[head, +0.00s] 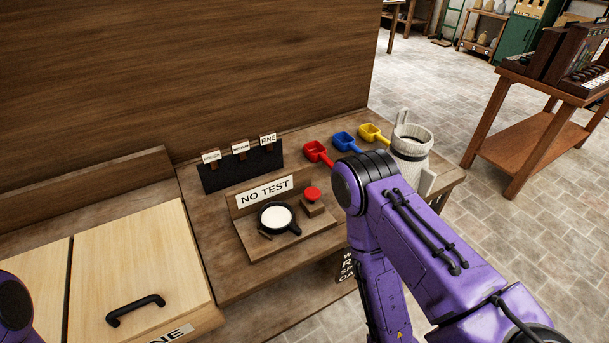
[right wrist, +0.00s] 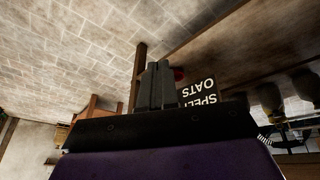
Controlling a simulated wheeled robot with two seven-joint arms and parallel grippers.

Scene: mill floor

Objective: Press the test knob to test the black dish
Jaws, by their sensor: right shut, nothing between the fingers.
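The black dish (head: 276,218), a small round pan with a short handle and pale contents, sits on a wooden test stand (head: 262,250) in the head view. The red test knob (head: 312,193) stands on a small wooden block right of the dish. A sign behind them reads NO TEST (head: 265,191). In the right wrist view my right gripper (right wrist: 158,84) is shut and empty. A small red thing shows just beyond its fingers, too little to identify. In the head view my right arm is right of the stand, its fingers hidden. My left gripper is out of view.
Red (head: 317,151), blue (head: 348,142) and yellow (head: 373,134) scoops lie along the bench's back. A pale jug-like container (head: 411,148) stands behind my right arm. A black rack (head: 243,169) holds labelled cards. A dark sign reading SPELT OATS (right wrist: 199,97) is beside my right gripper.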

